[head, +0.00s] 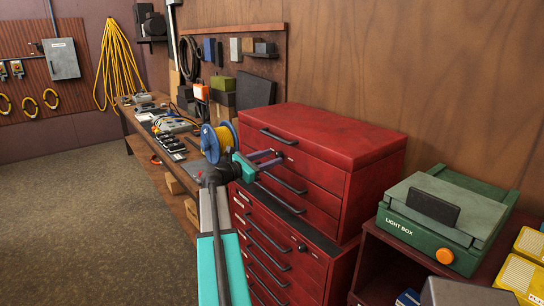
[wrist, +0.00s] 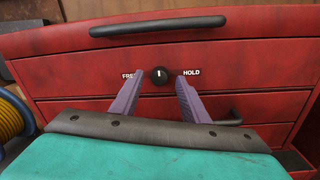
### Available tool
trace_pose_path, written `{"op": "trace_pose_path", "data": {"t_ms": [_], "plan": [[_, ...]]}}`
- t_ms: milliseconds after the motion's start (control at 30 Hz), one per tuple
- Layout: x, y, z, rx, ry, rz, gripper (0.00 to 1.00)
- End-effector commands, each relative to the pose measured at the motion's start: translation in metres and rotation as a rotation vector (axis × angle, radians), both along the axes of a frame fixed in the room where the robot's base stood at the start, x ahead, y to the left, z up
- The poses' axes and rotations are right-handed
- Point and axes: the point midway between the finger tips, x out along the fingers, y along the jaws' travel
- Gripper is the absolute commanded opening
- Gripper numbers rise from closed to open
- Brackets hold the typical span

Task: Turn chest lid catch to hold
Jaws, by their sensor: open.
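The red tool chest (head: 335,140) stands on a red drawer cabinet. On its front, in the wrist view, is the lid catch, a small round black knob (wrist: 159,76). Its white mark points about straight up, between the label FREE on the left, partly covered by a finger, and the label HOLD (wrist: 192,72) on the right. My gripper (wrist: 158,84) is open, its two purple fingers spread to either side of the knob and apart from it in the picture. How far the fingertips are from the chest front is hard to tell. The head view shows my gripper (head: 272,158) at the chest front.
The chest's black lid handle (wrist: 158,26) runs above the knob. A drawer handle (wrist: 222,122) lies low on the right. A yellow cable reel (head: 219,141) stands close on the left, on the workbench. A green light box (head: 448,208) stands to the right.

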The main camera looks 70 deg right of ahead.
Motion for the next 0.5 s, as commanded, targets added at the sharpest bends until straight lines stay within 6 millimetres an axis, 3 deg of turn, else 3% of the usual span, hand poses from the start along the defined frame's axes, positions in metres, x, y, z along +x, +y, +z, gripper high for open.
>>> {"op": "trace_pose_path", "data": {"t_ms": [167, 500], "plan": [[-0.0056, -0.0097, 0.0000, 0.000, 0.000, -0.001, 0.42], [-0.0065, -0.0108, -0.0005, 0.000, 0.000, 0.000, 0.40]]}}
